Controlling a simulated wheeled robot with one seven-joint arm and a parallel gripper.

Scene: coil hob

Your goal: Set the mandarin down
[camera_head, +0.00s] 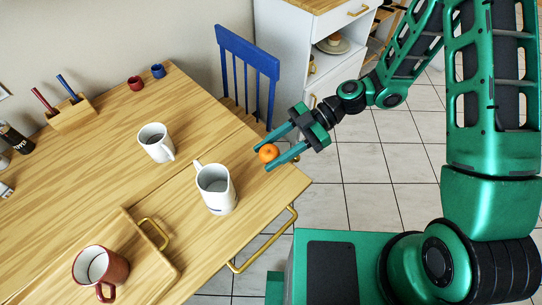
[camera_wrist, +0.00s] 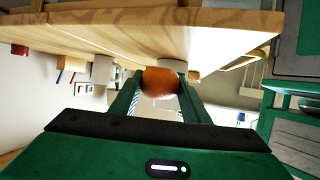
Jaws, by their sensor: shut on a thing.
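The mandarin (camera_head: 268,153) is a small orange fruit near the right edge of the wooden table (camera_head: 235,147). My gripper (camera_head: 275,158) is shut on it, with one green finger on each side. In the wrist view the mandarin (camera_wrist: 159,83) sits between the two fingertips (camera_wrist: 158,85), and the table (camera_wrist: 130,28) appears upside down across the top. I cannot tell from the views whether the mandarin touches the table top.
A white jug (camera_head: 215,190) and a white mug (camera_head: 156,142) stand left of my gripper. A red-brown mug (camera_head: 100,268) stands on a wooden board (camera_head: 128,238) at the front. A blue chair (camera_head: 250,65) is behind the table.

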